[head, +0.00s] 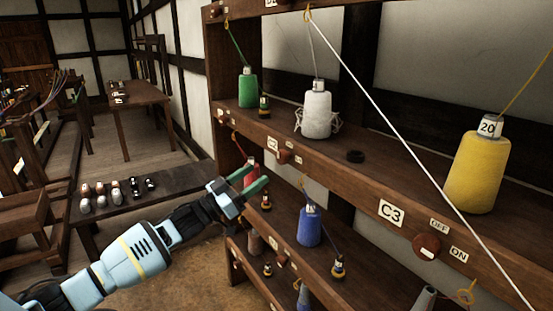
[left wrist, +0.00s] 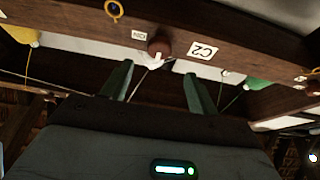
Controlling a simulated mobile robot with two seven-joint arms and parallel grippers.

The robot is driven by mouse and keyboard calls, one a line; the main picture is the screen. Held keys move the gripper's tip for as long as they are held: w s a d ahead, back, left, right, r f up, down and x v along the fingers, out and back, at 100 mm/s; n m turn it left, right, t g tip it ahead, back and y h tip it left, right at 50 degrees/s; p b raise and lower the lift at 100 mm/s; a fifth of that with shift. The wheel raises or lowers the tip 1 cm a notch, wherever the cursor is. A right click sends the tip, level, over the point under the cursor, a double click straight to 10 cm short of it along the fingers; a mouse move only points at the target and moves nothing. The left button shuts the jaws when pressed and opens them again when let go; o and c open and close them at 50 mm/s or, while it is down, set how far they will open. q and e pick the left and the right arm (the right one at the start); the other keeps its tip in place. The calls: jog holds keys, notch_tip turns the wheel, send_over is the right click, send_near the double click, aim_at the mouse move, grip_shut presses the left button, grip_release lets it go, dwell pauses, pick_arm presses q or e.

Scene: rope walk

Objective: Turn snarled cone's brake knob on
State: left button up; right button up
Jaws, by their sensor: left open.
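The snarled cone is the white one (head: 317,112), with loose thread loops bulging at its sides, upright on the middle shelf. Its brown round brake knob (head: 284,156) sits on the shelf's front edge below it, by a C2 plate. In the left wrist view the knob (left wrist: 159,46) shows between the C2 plate (left wrist: 203,50) and the ON plate (left wrist: 139,35), with a pale mark on it. My left gripper (head: 254,179) is open and empty, below and left of the knob, apart from it. The wrist view shows the knob beyond the gap between its fingers (left wrist: 158,74). My right gripper is not in view.
A green cone (head: 247,88) and a yellow cone (head: 479,172) flank the white one. Another knob (head: 426,247) has a C3 plate. A taut white thread (head: 400,134) slants across the rack's front. A blue cone (head: 308,227) stands on the shelf below. A low bench (head: 165,182) is at left.

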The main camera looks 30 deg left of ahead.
aim_at(279, 158)
pick_arm(q)
jog(key=shift+p+x, duration=0.4)
jog(key=shift+x, duration=3.4)
jog(key=shift+r, duration=0.1)
jog(key=c, duration=1)
